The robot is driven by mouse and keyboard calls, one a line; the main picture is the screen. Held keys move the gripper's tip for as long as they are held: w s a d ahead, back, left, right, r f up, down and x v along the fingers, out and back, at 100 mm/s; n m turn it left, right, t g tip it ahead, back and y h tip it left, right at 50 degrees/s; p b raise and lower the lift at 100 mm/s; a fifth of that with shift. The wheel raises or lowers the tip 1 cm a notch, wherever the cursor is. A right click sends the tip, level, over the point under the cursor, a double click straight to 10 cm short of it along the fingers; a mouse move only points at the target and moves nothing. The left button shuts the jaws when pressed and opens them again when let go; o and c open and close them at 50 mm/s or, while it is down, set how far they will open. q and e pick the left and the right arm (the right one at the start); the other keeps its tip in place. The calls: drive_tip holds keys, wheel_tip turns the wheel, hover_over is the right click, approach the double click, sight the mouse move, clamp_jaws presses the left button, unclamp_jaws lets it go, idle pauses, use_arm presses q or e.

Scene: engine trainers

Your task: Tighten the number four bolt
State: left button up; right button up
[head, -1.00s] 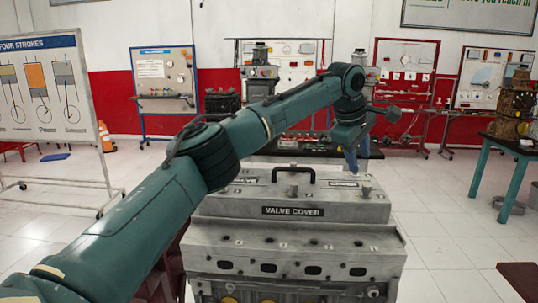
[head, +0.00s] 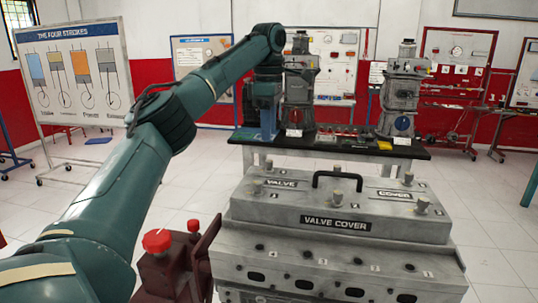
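The grey valve cover (head: 333,224) sits on the engine block (head: 330,270) at the lower right of the head view. Several upright bolts stand on it: front left (head: 258,187), back left (head: 268,165), back middle (head: 337,169), back right (head: 408,178) and front right (head: 422,204). The number marks beside them are too small to read surely. My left gripper (head: 267,133) hangs pointing down beyond the cover's back left corner, apart from the bolts in the picture. Its fingers are too unclear to tell open from shut. My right gripper is out of view.
A black bench (head: 345,146) with two engine trainers (head: 300,90) stands behind the cover. A black handle (head: 338,182) arches over the cover's middle. A dark red stand with a red knob (head: 157,241) is left of the engine. White floor is clear on the right.

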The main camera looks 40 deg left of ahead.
sight(269, 160)
use_arm(q)
wheel_tip(269, 160, down, 8)
drive_tip(key=shift+r, duration=0.25)
drive_tip(key=shift+c, duration=0.3)
clamp_jaws()
